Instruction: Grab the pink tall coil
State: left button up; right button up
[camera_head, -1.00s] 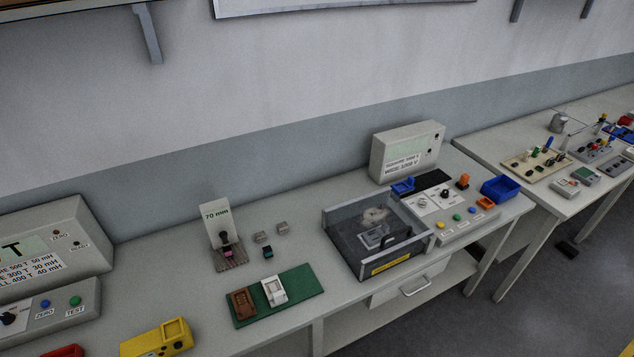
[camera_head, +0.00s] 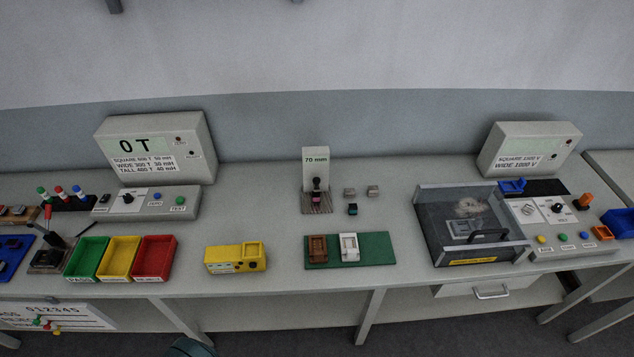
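A small pink piece (camera_head: 317,199), possibly the pink tall coil, sits at the foot of the upright 70 mm plate (camera_head: 315,166), on a striped base under a dark knob. It is too small to make out its shape. A small dark piece with a teal face (camera_head: 352,209) lies just right of that base. Neither of my grippers is in view.
Two small grey blocks (camera_head: 349,192) (camera_head: 373,191) lie behind the dark piece. A green mat (camera_head: 377,249) with brown and white holders and a yellow device (camera_head: 235,258) are in front. A clear-walled box (camera_head: 430,232) stands right; green, yellow and red bins (camera_head: 153,258) stand left.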

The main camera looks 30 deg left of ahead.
aim_at(316, 195)
jog(key=u, duration=0.75)
